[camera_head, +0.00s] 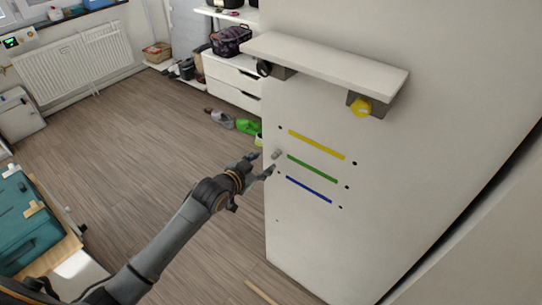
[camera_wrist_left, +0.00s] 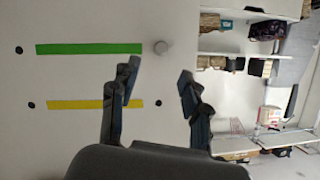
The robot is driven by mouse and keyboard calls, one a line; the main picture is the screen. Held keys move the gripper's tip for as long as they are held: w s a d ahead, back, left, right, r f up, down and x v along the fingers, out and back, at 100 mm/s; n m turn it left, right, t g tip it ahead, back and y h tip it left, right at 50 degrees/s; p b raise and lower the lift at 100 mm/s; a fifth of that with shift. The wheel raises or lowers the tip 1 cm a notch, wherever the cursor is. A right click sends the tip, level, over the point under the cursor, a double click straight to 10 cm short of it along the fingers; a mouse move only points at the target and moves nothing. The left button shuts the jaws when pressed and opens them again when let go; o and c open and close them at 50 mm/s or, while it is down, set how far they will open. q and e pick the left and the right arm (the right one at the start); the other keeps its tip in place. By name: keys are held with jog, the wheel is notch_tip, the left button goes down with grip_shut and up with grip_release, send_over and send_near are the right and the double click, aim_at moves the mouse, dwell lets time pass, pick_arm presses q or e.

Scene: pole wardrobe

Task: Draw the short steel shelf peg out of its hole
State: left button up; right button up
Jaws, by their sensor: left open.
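The short steel shelf peg (camera_head: 277,153) sticks out of the white wardrobe side panel (camera_head: 310,235), at the left end of the green strip (camera_head: 312,168). In the left wrist view the peg (camera_wrist_left: 162,47) shows as a pale round stub at the right end of the green strip (camera_wrist_left: 88,47). My left gripper (camera_head: 263,163) is open and empty, its fingers on either side of the peg's line. In the left wrist view the fingertips (camera_wrist_left: 160,72) stand apart, with the peg seen just beyond the gap. I see no contact with the peg. My right gripper is not in view.
A yellow strip (camera_head: 316,144) and a blue strip (camera_head: 308,189) lie above and below the green one, with dark holes at their ends.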

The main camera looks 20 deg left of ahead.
aim_at(274, 156)
pick_arm(q)
jog(key=x, duration=0.6)
jog(key=shift+w+d+f, duration=0.1)
jog(key=shift+w, duration=0.2)
jog(key=shift+w+d+f, duration=0.1)
jog(key=shift+w+f, duration=0.05)
jog(key=shift+w, duration=0.2)
grip_shut()
jog(key=c, duration=1)
grip_release()
jog(key=shift+s+a+p, duration=0.2)
jog(key=shift+s+p, duration=0.2)
jog(key=shift+p, duration=0.1)
grip_shut()
jog(key=shift+s+a+p, duration=0.3)
jog(key=shift+s+p, duration=0.4)
jog(key=shift+s, duration=0.15)
jog(key=shift+s+a+p, duration=0.3)
jog(key=shift+s+p, duration=0.3)
jog(key=shift+s, duration=0.3)
dwell(0.4)
